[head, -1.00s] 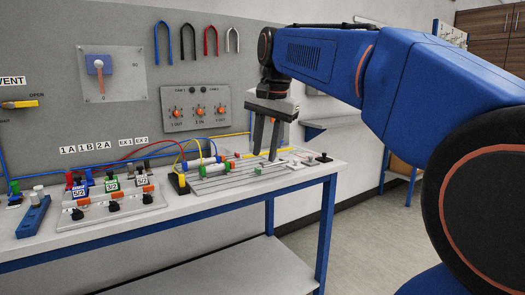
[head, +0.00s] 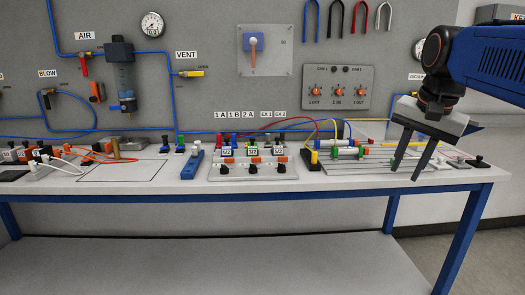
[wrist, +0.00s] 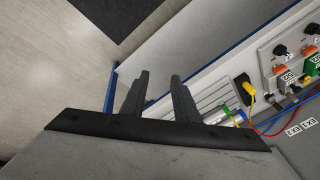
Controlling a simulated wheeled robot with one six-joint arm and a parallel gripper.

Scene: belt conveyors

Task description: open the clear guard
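I cannot make out the clear guard for certain.
The white bench (head: 190,190) holds valve blocks (head: 252,160), small cylinders (head: 338,148) on a slotted plate, and loose hoses. Blue pipes, a gauge (head: 153,25) and a filter unit (head: 122,75) are on the wall panel. Free floor (head: 440,255) shows at lower right.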

